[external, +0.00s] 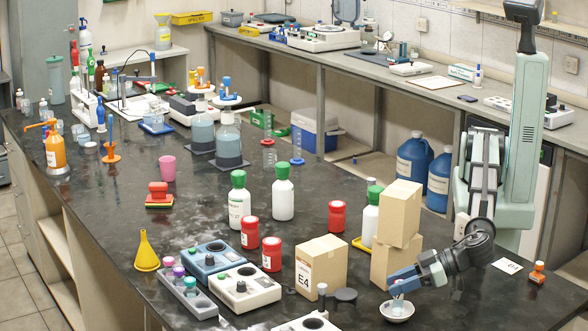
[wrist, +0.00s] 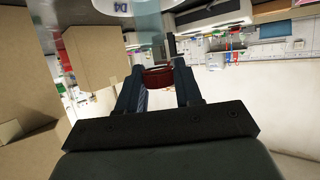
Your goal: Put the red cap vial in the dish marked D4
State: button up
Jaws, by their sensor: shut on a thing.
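My gripper (external: 398,288) points down above a small white dish (external: 397,313) at the front right of the bench. In the wrist view its two fingers (wrist: 159,88) are shut on a dark red thing, the red cap of the vial (wrist: 158,77). In the external view a small pale part shows below the fingertips, inside the dish outline; I cannot tell whether it touches the dish.
Stacked cardboard boxes (external: 396,262) stand close behind and left of my gripper, with a box marked E4 (external: 321,266) further left. A dark knob-shaped thing (external: 345,296) stands left of the dish.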

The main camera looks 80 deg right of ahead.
jog(key=shift+f, duration=0.4)
jog(key=o, duration=1)
jog(key=shift+f, duration=0.1)
jog(key=shift+r, duration=0.2)
jog(key=v, duration=1.2)
